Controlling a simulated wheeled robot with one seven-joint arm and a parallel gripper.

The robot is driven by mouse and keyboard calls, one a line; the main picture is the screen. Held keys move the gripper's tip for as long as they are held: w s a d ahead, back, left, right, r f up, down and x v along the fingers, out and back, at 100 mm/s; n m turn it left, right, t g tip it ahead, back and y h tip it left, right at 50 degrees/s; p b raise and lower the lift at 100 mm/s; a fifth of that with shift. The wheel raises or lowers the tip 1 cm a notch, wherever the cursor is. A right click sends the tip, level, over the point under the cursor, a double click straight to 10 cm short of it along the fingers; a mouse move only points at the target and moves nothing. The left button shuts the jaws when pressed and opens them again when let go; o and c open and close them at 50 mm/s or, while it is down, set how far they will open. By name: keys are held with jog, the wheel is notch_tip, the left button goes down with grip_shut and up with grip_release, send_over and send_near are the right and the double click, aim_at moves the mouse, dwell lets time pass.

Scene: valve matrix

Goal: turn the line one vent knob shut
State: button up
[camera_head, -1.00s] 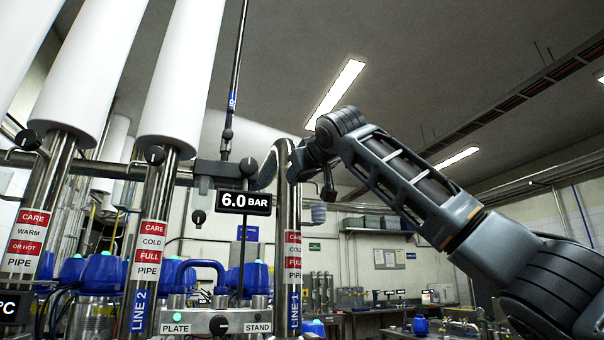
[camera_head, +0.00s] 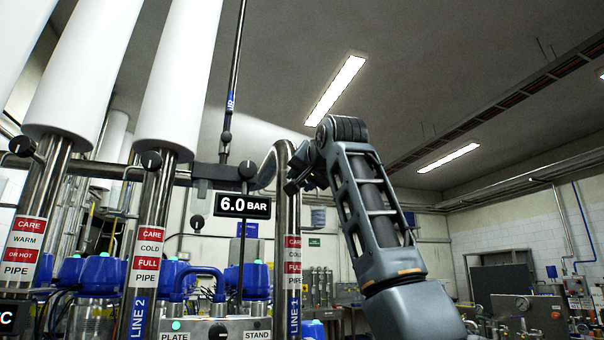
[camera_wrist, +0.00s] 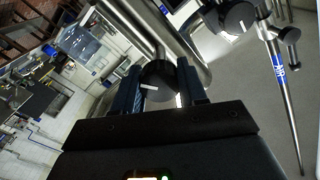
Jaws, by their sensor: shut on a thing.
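The LINE 1 pipe (camera_head: 293,225) is an upright steel pipe with a red and white CARE COLD FULL label, right of centre in the head view. My gripper (camera_head: 291,183) is beside its upper part. In the wrist view, a dark round knob (camera_wrist: 161,80) with a white pointer mark stands in front of steel pipework. The two fingers of my gripper (camera_wrist: 166,88) are on either side of it, shut on it. This is the vent knob at line one.
A 6.0 BAR display (camera_head: 243,206) hangs left of the pipe. The LINE 2 pipe (camera_head: 150,240) with its own dark knob (camera_head: 151,160) stands further left. In the wrist view another dark knob (camera_wrist: 238,18) is close at upper right.

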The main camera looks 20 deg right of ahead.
jog(key=m+p, duration=0.1)
jog(key=m, duration=0.1)
jog(key=shift+r+m, duration=0.15)
jog(key=shift+m, duration=0.25)
jog(key=shift+d+m+p, duration=0.15)
jog(key=shift+m+p, duration=0.85)
jog(key=shift+m, duration=0.9)
jog(key=o, duration=1.1)
jog(key=shift+c, duration=0.2)
jog(key=s+b, duration=0.2)
jog(key=s, duration=0.5)
jog(key=shift+s, duration=0.4)
jog(key=shift+f, duration=0.2)
